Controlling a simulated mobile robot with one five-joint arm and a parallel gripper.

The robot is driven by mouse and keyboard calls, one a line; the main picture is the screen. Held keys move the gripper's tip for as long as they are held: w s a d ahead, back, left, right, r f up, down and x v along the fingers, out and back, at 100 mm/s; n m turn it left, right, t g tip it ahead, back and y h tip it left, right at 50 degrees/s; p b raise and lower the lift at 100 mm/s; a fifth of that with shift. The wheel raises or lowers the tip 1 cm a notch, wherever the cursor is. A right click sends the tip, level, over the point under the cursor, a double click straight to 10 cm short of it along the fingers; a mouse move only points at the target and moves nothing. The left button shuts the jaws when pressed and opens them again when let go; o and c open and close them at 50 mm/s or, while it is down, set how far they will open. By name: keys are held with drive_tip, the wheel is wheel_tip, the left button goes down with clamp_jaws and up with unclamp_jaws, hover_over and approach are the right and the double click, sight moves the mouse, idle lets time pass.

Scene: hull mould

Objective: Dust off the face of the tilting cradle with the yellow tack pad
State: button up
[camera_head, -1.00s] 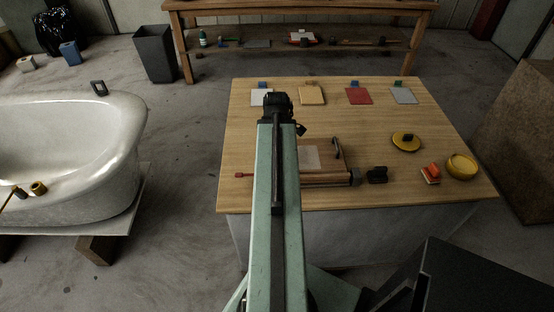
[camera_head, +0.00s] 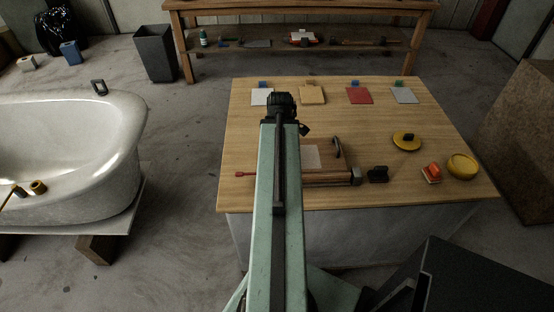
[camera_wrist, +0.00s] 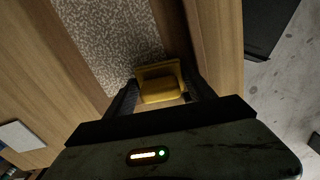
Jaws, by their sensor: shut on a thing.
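My gripper (camera_wrist: 160,90) is shut on the yellow tack pad (camera_wrist: 158,84) in the wrist view. The pad overlaps the lower end of the grey speckled face (camera_wrist: 115,38) of the cradle, close to its wooden border. I cannot tell whether it touches the face. In the head view the wooden tilting cradle (camera_head: 337,164) sits on the table, partly hidden by my arm, with a pale face and a dark curved handle. My gripper (camera_head: 281,100) shows there only from behind, and the pad is hidden.
On the table (camera_head: 250,135) are white, tan, red (camera_head: 359,95) and grey mats along the back. A yellow disc (camera_head: 406,142), yellow bowl (camera_head: 462,166), orange-red item (camera_head: 431,174) and black block (camera_head: 377,174) lie to the right. A white tub (camera_head: 75,150) stands left.

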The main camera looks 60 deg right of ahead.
sight(309, 157)
drive_tip(key=shift+s+d, duration=1.35)
drive_tip(key=shift+s, duration=0.85)
drive_tip(key=shift+s+d, duration=1.4)
drive_tip(key=shift+s, duration=0.75)
drive_tip(key=shift+s+d, duration=1.35)
drive_tip(key=shift+s, duration=0.85)
drive_tip(key=shift+w+d, duration=0.6)
drive_tip(key=shift+d, duration=0.25)
drive_tip(key=shift+w+d, duration=0.55)
drive_tip(key=shift+d, duration=0.3)
drive_tip(key=shift+w+a, duration=0.6)
drive_tip(key=shift+w, duration=0.25)
drive_tip(key=shift+w+a, duration=0.55)
drive_tip(key=shift+w, duration=0.25)
drive_tip(key=shift+w+a, duration=1.05)
drive_tip(key=shift+w, duration=0.7)
drive_tip(key=shift+w+a, duration=1.05)
drive_tip(key=shift+w, duration=0.65)
drive_tip(key=shift+w+a, duration=1.05)
drive_tip(key=shift+w, duration=0.7)
drive_tip(key=shift+w+d, duration=0.5)
drive_tip(key=shift+d, duration=0.4)
drive_tip(key=shift+w+d, duration=0.5)
drive_tip(key=shift+d, duration=0.4)
drive_tip(key=shift+s, duration=0.1)
